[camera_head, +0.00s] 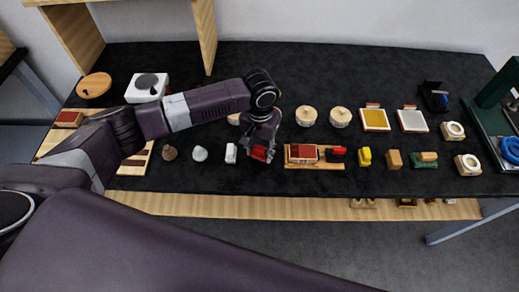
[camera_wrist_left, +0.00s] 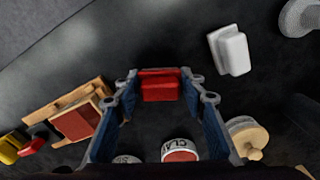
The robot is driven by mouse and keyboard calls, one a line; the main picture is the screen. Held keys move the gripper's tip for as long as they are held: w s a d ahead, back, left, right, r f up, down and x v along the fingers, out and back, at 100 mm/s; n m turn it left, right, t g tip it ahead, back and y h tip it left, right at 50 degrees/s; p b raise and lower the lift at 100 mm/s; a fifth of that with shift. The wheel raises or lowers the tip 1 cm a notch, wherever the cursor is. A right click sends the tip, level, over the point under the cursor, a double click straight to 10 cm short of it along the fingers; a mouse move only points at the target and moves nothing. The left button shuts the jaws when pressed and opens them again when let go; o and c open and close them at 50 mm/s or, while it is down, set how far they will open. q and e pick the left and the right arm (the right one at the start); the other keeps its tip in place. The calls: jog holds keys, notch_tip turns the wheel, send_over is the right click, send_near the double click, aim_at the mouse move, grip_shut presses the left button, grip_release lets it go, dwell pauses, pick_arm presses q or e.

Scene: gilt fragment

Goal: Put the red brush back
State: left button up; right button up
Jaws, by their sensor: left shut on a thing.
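My left gripper (camera_head: 262,148) is in the middle of the table, shut on a small red block-shaped thing that I take for the red brush (camera_head: 262,154). In the left wrist view the red brush (camera_wrist_left: 160,86) sits between the fingertips (camera_wrist_left: 160,92). I cannot tell whether it touches the table. To its right is a wooden tray (camera_head: 318,167) bearing a wood-framed block with a dark red top (camera_head: 302,152). A red and black piece (camera_head: 336,154) is at the tray's right end. The right gripper is not in view.
A white block (camera_head: 231,153) stands close left of the gripper, with a pale stone (camera_head: 199,153) beyond. Lidded jars (camera_head: 306,116) are behind. A yellow piece (camera_head: 364,156) and a wooden block (camera_head: 394,159) are right of the tray. The table's front edge (camera_head: 300,196) is near.

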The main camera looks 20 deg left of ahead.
aim_at(260, 149)
pick_arm(q)
jog(key=shift+f, duration=0.2)
jog(key=o, duration=1)
notch_tip(260, 149, up, 11)
jog(key=b, duration=0.2)
jog(key=shift+b, duration=0.3)
jog(key=shift+r, duration=0.65)
